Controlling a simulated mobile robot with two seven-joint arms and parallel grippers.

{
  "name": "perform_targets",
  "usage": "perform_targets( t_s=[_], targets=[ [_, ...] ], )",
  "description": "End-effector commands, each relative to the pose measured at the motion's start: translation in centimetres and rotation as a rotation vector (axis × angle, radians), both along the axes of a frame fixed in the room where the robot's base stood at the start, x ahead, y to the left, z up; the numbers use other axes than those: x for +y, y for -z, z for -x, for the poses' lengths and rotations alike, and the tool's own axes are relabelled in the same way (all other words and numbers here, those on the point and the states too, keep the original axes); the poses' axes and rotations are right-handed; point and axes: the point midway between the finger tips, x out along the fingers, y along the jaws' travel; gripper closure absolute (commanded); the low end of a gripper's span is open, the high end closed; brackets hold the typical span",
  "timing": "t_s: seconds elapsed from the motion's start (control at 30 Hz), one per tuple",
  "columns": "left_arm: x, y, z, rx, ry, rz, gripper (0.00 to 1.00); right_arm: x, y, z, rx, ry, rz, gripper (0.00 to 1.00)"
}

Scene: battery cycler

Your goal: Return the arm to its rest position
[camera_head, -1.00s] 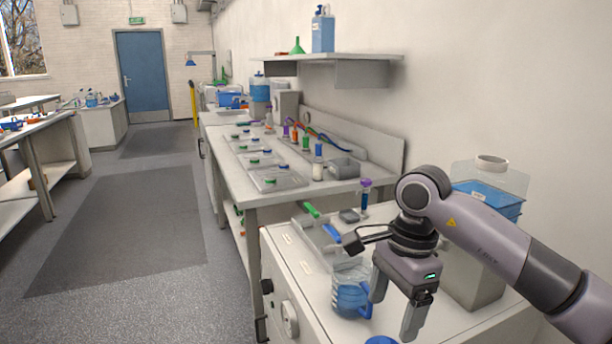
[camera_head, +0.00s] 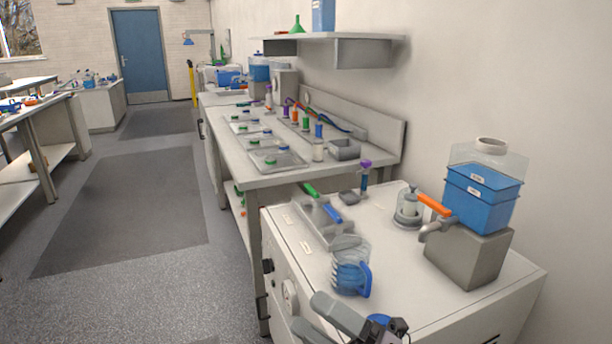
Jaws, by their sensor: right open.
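My right gripper (camera_head: 309,312) is at the bottom edge of the head view, in front of the white cabinet (camera_head: 480,315). Its two grey fingers point left and stand apart with nothing between them. Most of my right arm is cut off below the frame. A clear jug with blue liquid and a blue handle (camera_head: 351,272) stands upright on the cabinet top, above the gripper in the picture and apart from it. My left gripper is not in view.
A blue tank with an orange-handled tap (camera_head: 483,195) stands on a grey block at the right. A small glass-and-metal device (camera_head: 408,207) is beside it. The bench (camera_head: 270,182) behind holds trays and bottles.

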Motion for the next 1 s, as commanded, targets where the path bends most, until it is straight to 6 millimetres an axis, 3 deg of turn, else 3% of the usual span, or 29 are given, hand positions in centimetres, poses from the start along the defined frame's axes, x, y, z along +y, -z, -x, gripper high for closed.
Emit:
perform_targets(
  t_s=[0.13,0.27,0.37,0.5,0.6,0.8,1.0],
  targets=[
    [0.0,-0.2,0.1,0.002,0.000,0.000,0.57,-4.6,4.5,-0.9,0.406,0.172,-0.218,0.21],
    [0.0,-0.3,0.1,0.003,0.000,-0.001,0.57,-8.6,9.5,-0.4,0.734,0.314,-0.388,0.21],
    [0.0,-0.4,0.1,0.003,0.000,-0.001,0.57,-11.6,14.2,1.4,0.990,0.426,-0.519,0.21],
    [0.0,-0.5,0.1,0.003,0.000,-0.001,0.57,-15.3,20.7,5.8,1.337,0.585,-0.698,0.21],
    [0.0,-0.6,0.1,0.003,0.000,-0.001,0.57,-16.9,24.0,9.2,1.528,0.676,-0.799,0.21],
    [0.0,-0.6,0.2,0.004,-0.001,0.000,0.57,-18.3,27.2,13.4,1.725,0.776,-0.903,0.21],
    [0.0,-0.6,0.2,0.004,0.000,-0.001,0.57,-18.5,27.5,13.9,1.748,0.786,-0.916,0.21]
  ],
)
